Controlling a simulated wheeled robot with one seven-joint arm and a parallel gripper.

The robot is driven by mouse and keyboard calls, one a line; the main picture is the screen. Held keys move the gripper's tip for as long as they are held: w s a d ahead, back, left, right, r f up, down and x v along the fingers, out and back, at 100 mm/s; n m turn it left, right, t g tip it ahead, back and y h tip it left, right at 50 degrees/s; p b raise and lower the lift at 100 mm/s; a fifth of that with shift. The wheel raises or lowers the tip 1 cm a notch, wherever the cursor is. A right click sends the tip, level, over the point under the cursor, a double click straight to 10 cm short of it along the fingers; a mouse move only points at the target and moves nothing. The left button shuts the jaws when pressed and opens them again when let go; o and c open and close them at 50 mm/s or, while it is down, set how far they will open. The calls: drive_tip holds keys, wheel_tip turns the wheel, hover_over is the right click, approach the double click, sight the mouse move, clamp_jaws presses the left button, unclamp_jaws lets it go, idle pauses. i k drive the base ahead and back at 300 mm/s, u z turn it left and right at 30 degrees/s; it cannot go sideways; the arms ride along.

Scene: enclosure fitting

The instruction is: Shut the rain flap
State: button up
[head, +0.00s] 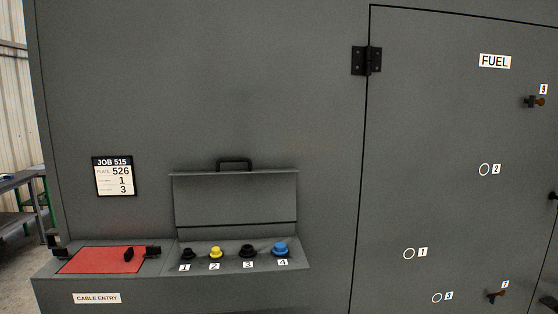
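The rain flap appears to be the grey panel (235,200) with a black handle (234,162) on its top edge. It stands raised, close to upright, against the grey enclosure wall, with a dark line along its lower edge. In front of its foot is a grey ledge holding a row of numbered fittings: black 1 (188,253), yellow 2 (216,252), black 3 (248,250) and blue 4 (280,248). They are uncovered. My gripper is not in view.
Left of the fittings is a red plate (100,261) with black clamps, above a CABLE ENTRY label (97,298). A job card (113,176) is on the wall. Right is a closed FUEL door (430,120) with a hinge (367,60). A workbench (18,181) stands far left.

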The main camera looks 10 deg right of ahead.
sight(217, 198)
drive_tip(key=z, duration=0.45)
drive_tip(key=i, duration=0.55)
drive_tip(key=u, duration=2.05)
